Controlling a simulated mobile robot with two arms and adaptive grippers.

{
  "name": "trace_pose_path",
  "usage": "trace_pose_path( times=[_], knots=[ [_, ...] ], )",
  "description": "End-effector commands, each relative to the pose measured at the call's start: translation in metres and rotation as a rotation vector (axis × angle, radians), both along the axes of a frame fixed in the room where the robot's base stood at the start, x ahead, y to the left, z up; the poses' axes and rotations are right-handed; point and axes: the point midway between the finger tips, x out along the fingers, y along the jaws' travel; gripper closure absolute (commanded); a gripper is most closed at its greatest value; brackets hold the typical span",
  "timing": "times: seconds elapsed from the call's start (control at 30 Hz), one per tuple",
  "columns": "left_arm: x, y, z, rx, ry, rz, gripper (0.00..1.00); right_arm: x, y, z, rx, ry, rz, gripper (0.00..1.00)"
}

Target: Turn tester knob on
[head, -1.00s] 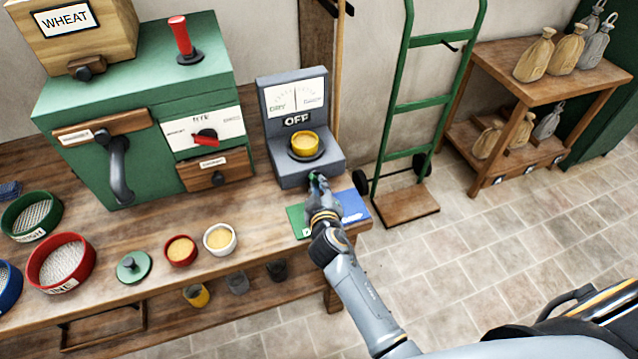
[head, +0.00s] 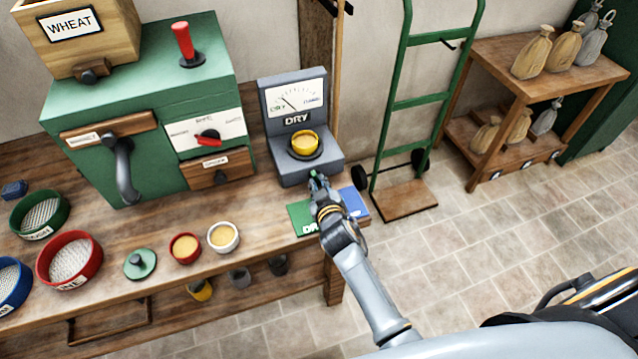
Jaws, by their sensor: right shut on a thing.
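The grey tester (head: 290,172) stands on the right end of the wooden bench. Its label (head: 297,119) reads DRY, and the dial needle (head: 291,102) leans up and left. A yellow cup of grain (head: 304,142) sits on its dark round plate. My right gripper (head: 316,179) is at the tester's lower front edge, shut on the tester knob, which the fingers almost wholly hide. My left gripper is not in view.
A green mat (head: 299,217) and a blue mat (head: 354,203) lie under and beside my right gripper. A green mill (head: 150,100) stands left of the tester. Small grain bowls (head: 223,237) and sieves (head: 70,260) are on the bench. A green hand truck (head: 412,103) stands at right.

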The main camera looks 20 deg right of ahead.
Motion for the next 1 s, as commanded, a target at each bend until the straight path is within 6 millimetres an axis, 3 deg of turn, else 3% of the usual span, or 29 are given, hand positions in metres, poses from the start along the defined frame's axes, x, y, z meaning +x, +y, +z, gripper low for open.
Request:
trace_pose_path(
  times=[0.07, 0.1, 0.13, 0.57, 1.0],
  knots=[
    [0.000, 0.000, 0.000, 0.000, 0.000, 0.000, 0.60, 0.000, 0.000, 0.000, 0.003, 0.000, 0.000, 1.00],
    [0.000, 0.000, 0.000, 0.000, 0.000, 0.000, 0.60, 0.000, 0.000, 0.000, 0.003, 0.000, 0.000, 0.83],
    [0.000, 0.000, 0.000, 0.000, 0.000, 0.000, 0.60, 0.000, 0.000, 0.000, 0.003, 0.000, 0.000, 0.77],
    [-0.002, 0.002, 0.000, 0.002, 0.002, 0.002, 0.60, -0.007, 0.001, 0.001, 0.001, 0.001, 0.000, 0.77],
    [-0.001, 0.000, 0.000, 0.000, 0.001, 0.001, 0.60, -0.082, 0.009, 0.030, 0.003, 0.002, 0.000, 0.77]
  ],
)
